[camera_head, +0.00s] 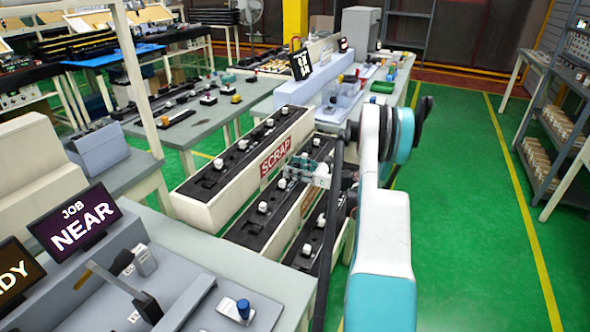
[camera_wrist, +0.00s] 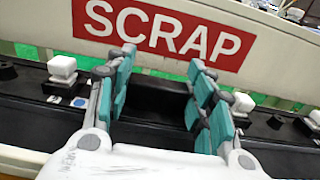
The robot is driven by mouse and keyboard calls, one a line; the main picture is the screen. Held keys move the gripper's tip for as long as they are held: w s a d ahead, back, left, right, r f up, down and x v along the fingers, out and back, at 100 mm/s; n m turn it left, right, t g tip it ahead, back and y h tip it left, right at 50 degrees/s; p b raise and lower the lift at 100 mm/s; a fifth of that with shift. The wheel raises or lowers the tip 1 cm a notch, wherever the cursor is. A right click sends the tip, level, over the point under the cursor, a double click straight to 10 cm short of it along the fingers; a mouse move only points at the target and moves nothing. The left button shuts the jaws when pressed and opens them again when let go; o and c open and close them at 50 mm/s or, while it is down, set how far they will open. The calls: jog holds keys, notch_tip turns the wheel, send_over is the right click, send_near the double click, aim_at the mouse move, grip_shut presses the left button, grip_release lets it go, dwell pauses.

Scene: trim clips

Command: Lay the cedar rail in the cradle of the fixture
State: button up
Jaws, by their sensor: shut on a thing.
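My gripper (camera_head: 308,170) is over the black-topped lanes beside the SCRAP sign. In the wrist view its teal fingers (camera_wrist: 160,95) stand apart around a dark piece (camera_wrist: 157,98), which blends into the black strip behind it. I cannot tell whether this piece is the cedar rail, and no other rail can be made out for sure. A grey fixture (camera_head: 188,292) stands on the near bench at lower left, with a black lever, a small grey block and a blue knob. Its cradle is not clear from here. My gripper is well away from it, up and to the right.
A screen (camera_head: 75,222) reading JOB NEAR stands behind the fixture. The SCRAP sign (camera_head: 275,155) is on the side of a long cream box with a black top and several white knobs. A near lane (camera_head: 306,250) lies below my gripper. Green floor is free at right.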

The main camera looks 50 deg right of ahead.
jog(key=o, duration=0.9)
jog(key=shift+f, duration=0.15)
jog(key=shift+c, duration=0.2)
jog(key=o, duration=0.4)
jog(key=shift+o, duration=0.2)
jog(key=shift+r, duration=0.2)
jog(key=shift+s+d, duration=0.15)
jog(key=shift+s, duration=0.2)
jog(key=p+v, duration=0.3)
jog(key=v, duration=0.8)
jog(key=shift+s, duration=0.1)
